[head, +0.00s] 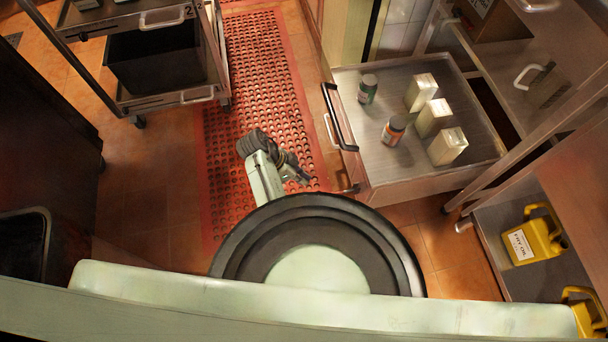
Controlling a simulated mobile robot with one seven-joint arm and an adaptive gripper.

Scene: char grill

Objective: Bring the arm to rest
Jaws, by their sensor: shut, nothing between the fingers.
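My gripper (304,179) is at the end of my pale green arm, in the middle of the head view. It is small and dark here, shut and empty. It hangs over the right side of the red perforated floor mat (222,130), just left of the open drawer. The arm is folded close to my round dark base, and its lower links are partly hidden behind the base.
An open metal drawer (395,165) at right holds several bottles and cartons; its handle side faces my gripper. Yellow oil jugs (530,243) stand on a low shelf at lower right. A wheeled cart (215,97) with a black bin (155,65) stands upper left. The mat ahead is clear.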

